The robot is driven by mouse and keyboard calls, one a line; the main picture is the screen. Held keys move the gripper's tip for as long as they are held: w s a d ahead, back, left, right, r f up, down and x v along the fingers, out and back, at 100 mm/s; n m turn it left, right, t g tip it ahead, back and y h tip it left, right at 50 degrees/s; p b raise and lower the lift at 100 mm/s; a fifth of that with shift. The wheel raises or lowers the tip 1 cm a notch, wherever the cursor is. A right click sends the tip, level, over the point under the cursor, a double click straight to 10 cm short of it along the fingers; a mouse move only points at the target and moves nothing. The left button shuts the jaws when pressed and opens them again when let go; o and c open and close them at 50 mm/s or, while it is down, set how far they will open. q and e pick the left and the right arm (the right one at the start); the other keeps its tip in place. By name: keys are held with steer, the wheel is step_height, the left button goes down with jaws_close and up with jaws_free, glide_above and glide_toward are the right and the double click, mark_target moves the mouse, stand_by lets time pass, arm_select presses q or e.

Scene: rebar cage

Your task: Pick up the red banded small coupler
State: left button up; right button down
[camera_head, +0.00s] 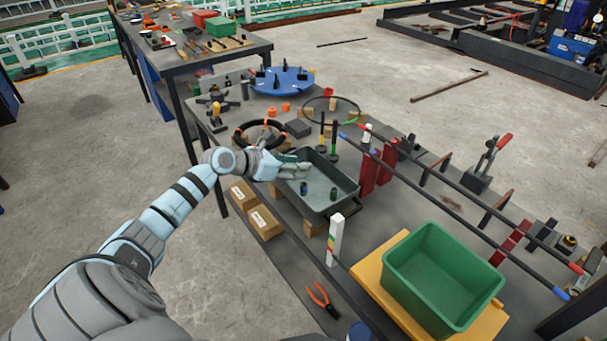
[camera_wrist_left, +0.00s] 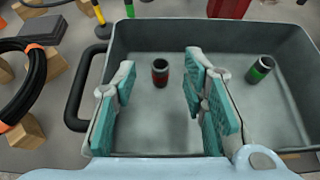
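The red banded small coupler (camera_wrist_left: 160,72) is a short dark cylinder with a red band, standing upright in the grey tray (camera_wrist_left: 285,30). In the head view it appears as a small dark cylinder (camera_head: 304,188), its band hard to make out. My left gripper (camera_head: 300,169) reaches over the tray from the left. In the left wrist view, its teal-padded fingers (camera_wrist_left: 158,98) are open and empty, and the coupler shows in the gap between them, beyond the fingertips. A green banded coupler (camera_wrist_left: 260,69) stands apart to the right. My right gripper is not in view.
A black hose ring (camera_head: 240,137) lies beside the tray's far end. Yellow and green banded rods (camera_head: 322,132) and red posts (camera_head: 368,172) stand close to the tray. A green bin (camera_head: 440,280) sits nearer. Tray walls surround the couplers, with bare floor between them.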

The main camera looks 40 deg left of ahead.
arm_select(q)
steer(key=shift+x, duration=1.3)
steer(key=shift+a+f, duration=0.1)
steer(key=shift+f, duration=0.1)
steer(key=c, duration=0.7)
steer(key=shift+s+r, duration=0.1)
steer(key=shift+s, duration=0.05)
jaws_close()
